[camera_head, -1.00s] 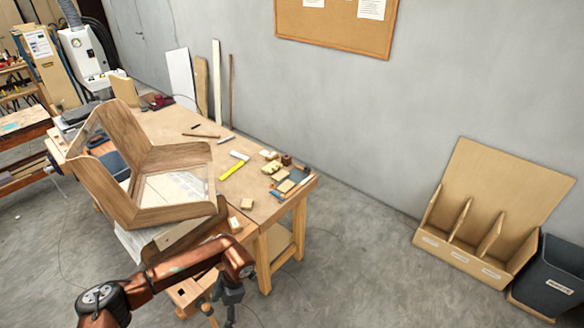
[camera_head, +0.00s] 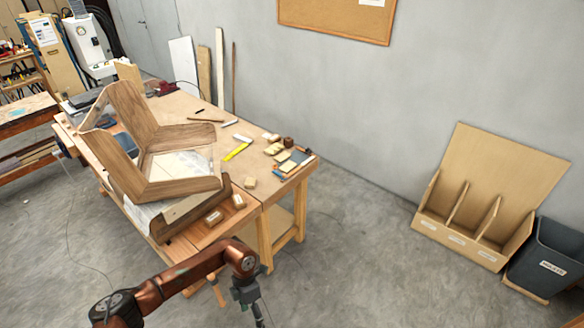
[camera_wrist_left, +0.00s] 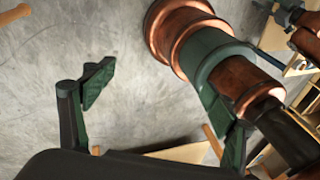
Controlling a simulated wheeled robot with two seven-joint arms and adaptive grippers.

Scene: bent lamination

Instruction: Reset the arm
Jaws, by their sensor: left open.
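My left arm comes in from the lower left in the head view. Its gripper (camera_head: 252,298) hangs near the bottom edge, in front of and below the workbench's near corner, and its fingertips are hard to make out there. In the left wrist view the left gripper (camera_wrist_left: 155,88) has its two dark green fingers wide apart with nothing between them but grey floor. A copper arm link of mine crosses the upper right of that view. No right gripper is clearly seen.
The workbench (camera_head: 262,178) carries a bent wooden frame (camera_head: 170,190), a yellow ruler (camera_head: 236,152) and several small blocks. A compartmented wooden rack (camera_head: 470,205) and a dark bin (camera_head: 550,258) stand at the right. The floor (camera_head: 360,270) between is clear.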

